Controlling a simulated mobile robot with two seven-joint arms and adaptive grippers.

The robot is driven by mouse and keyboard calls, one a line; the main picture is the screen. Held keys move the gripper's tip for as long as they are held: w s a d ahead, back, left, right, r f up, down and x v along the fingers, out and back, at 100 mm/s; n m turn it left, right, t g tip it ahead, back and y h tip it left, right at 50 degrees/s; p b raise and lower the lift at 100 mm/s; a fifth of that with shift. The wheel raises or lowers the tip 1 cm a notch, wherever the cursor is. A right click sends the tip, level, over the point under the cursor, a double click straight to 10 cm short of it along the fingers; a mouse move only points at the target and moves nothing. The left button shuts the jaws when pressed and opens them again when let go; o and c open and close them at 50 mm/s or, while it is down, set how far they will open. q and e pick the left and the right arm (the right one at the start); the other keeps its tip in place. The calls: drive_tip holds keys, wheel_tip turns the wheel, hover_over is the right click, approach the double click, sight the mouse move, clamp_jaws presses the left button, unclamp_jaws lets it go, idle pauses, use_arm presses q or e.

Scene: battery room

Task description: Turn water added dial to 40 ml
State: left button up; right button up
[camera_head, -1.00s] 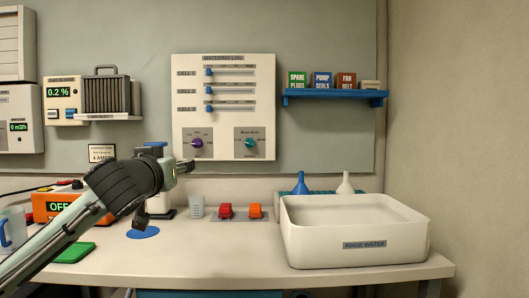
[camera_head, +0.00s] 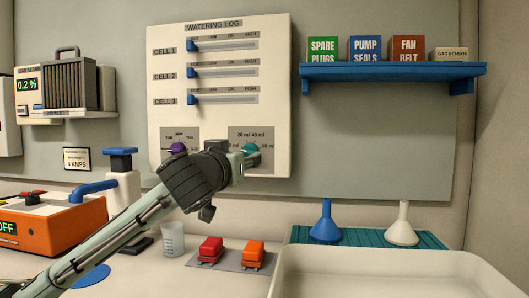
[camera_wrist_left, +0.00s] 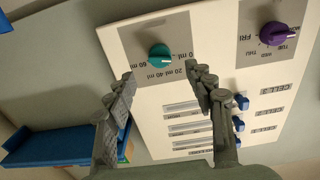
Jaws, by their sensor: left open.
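The water added dial, a teal round knob (camera_head: 252,149), sits on the lower right of the white watering log board (camera_head: 219,114). In the left wrist view the teal knob (camera_wrist_left: 160,55) shows whole on its grey scale plate, with ml marks along its lower edge. Which mark it points to is too small to tell. My left gripper (camera_head: 242,160) is at the board, covering part of the plate in the head view. In the left wrist view its fingers (camera_wrist_left: 159,75) are spread and empty, with the knob just beyond and between the tips. My right gripper is not in view.
A purple day dial (camera_head: 178,149) is left of my gripper, and three blue sliders are above. A blue shelf (camera_head: 393,71) with small boxes is at right. Below are red and orange caps (camera_head: 210,249), funnels (camera_head: 325,226) and a white basin (camera_head: 395,262).

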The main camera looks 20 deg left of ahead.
sight(248, 152)
use_arm(q)
drive_tip(key=p+x, duration=0.1)
drive_tip(key=x, duration=0.6)
drive_tip(key=shift+r, duration=0.15)
drive_tip(key=shift+w+a, duration=0.1)
drive_tip(key=shift+w, duration=0.4)
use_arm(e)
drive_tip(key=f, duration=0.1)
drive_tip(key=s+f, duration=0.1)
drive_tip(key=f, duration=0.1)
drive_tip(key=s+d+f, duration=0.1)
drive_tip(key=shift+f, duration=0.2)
use_arm(q)
drive_tip(key=shift+c, duration=0.2)
drive_tip(key=c, duration=1.1)
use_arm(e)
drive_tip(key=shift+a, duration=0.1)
